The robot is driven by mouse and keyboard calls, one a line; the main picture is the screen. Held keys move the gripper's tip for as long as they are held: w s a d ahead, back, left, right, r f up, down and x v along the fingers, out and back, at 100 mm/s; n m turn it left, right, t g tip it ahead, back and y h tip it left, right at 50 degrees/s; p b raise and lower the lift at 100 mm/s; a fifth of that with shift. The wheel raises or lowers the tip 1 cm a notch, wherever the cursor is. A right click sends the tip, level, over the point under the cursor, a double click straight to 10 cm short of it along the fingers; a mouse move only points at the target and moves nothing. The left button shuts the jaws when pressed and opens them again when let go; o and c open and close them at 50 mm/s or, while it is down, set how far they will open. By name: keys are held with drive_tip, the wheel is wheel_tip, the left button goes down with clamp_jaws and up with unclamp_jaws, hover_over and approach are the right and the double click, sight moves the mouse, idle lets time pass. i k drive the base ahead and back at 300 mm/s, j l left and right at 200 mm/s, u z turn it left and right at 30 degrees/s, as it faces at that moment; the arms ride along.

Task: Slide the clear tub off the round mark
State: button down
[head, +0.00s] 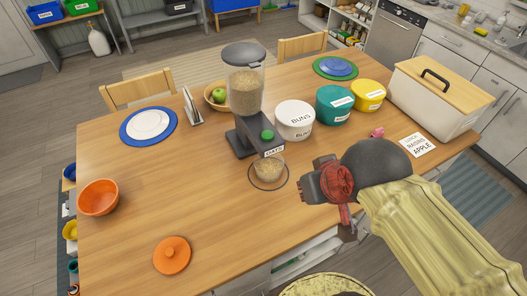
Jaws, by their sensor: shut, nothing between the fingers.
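The clear tub (268,167) holds tan grain and stands upright on the wooden table, below the dispenser's spout. The round mark (267,187) is a thin dark ring on the table; the tub stands inside it, toward its far side. My gripper (313,188) is to the right of the tub, shut and empty, with a gap between it and the tub. Its red and dark parts hide some of the table behind it.
The grain dispenser (245,90) stands right behind the tub. An orange bowl (98,197) and orange lid (172,254) lie left; the table between is clear.

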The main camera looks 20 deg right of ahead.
sight(269, 170)
drive_tip(key=k+j+z, duration=0.2)
drive_tip(key=z, duration=0.2)
drive_tip(key=k+j+z, duration=0.1)
drive_tip(key=z, duration=0.25)
drive_tip(key=k, duration=0.1)
